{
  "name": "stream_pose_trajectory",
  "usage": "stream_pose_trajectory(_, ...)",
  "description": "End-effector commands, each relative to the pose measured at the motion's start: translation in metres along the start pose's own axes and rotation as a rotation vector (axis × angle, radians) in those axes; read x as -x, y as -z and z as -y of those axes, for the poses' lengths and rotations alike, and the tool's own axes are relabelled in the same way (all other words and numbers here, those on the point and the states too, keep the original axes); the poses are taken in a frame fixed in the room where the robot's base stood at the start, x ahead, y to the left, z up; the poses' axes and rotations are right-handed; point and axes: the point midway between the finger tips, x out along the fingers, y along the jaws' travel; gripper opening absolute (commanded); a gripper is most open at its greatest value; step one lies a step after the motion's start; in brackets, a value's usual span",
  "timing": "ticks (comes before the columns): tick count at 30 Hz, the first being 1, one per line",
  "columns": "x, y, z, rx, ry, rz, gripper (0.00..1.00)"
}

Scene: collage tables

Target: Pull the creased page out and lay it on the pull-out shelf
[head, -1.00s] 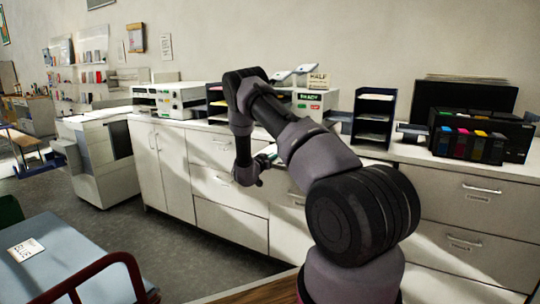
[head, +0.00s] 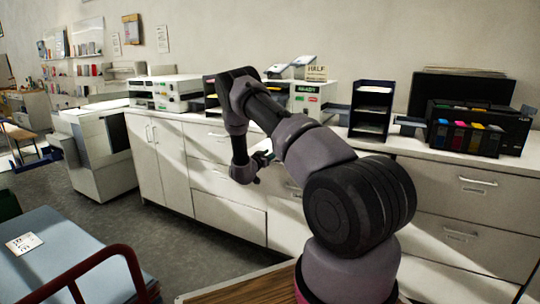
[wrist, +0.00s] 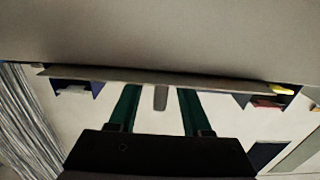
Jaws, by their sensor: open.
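My gripper (wrist: 158,92) is open in the wrist view, with its two green fingers apart. A short grey stub shows between the fingers, and I cannot tell what it is or whether they touch it. In the head view my gripper (head: 264,158) is small and partly hidden by my arm, in front of the drawer cabinets. I cannot make out the creased page in either view. I cannot pick out the pull-out shelf for certain.
A labelled white machine (head: 310,97), a black tray rack (head: 371,108) and a printer with coloured cartridges (head: 480,130) stand on the counter. A white machine (head: 165,92) stands further left. A blue-topped table (head: 75,255) is at the lower left, and grey floor is open beyond it.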

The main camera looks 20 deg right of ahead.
Motion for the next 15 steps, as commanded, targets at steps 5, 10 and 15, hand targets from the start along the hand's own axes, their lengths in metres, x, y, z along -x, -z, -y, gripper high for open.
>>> stream_pose_trajectory(5,0.009,0.000,0.001,0.000,0.003,0.001,0.49)
stream_pose_trajectory(10,0.039,0.000,0.002,0.001,0.005,0.001,0.49)
stream_pose_trajectory(15,0.074,0.000,0.002,0.003,0.005,0.001,0.49)
